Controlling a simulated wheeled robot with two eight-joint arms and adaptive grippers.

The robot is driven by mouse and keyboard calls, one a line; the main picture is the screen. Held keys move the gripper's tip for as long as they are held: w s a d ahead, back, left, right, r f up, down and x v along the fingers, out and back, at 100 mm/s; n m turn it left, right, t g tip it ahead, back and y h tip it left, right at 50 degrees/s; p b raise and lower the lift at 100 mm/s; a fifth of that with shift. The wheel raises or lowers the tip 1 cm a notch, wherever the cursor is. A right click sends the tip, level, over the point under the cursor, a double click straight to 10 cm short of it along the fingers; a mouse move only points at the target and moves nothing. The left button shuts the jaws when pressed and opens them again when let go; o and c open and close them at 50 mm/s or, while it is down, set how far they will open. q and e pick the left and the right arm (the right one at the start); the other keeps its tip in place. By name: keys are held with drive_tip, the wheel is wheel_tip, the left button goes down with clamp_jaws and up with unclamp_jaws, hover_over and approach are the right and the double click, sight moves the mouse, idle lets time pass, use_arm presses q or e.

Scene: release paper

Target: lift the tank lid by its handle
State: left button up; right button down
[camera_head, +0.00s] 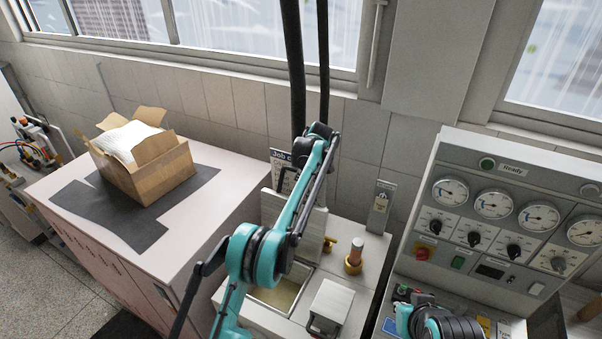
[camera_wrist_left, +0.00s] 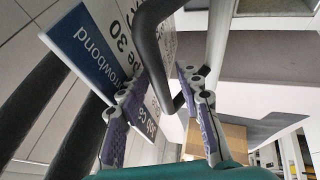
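The tank (camera_head: 254,312) stands at the lower middle in the head view, its opening uncovered and a yellowish inside showing. A pale panel, seemingly the tank lid (camera_head: 313,232), stands raised at the back of the opening, partly hidden by my left arm. A black curved handle (camera_wrist_left: 151,45) passes between the fingers of my left gripper (camera_wrist_left: 160,84) in the left wrist view. The fingers, with purple pads, are spread apart and no firm grip shows. In the head view the left gripper's fingertips are hidden.
A job card (camera_head: 283,157) stands behind the tank. A control panel (camera_head: 505,225) stands at right. An open carton (camera_head: 145,165) rests on a dark mat (camera_head: 125,228) at left.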

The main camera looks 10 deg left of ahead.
use_arm(q)
drive_tip(key=v, duration=0.7)
drive_tip(key=shift+s+r, duration=0.15)
drive_tip(key=shift+r, duration=0.15)
drive_tip(key=s+a+f+m+h+b, duration=0.1)
drive_tip(key=s+a+f+m+b, duration=0.15)
drive_tip(key=s+b, duration=0.35)
drive_tip(key=s+a+f+m+t+b, duration=0.1)
drive_tip(key=s+a+m+b, duration=0.2)
drive_tip(key=s, duration=0.5)
drive_tip(key=s+a+f+m+h+b, duration=0.1)
drive_tip(key=s+a+f+m+b, duration=0.1)
drive_tip(key=s+b, duration=0.5)
drive_tip(key=s+a+f+m+t+h+b, duration=0.1)
drive_tip(key=s+a+f+m+b, duration=0.2)
drive_tip(key=s+f, duration=2.2)
drive_tip(key=s+m+b, duration=0.1)
drive_tip(key=m+b, duration=0.3)
drive_tip(key=b, duration=0.6)
drive_tip(key=shift+s+f+t, duration=0.2)
drive_tip(key=shift+s+t, duration=0.1)
drive_tip(key=shift+s, duration=0.05)
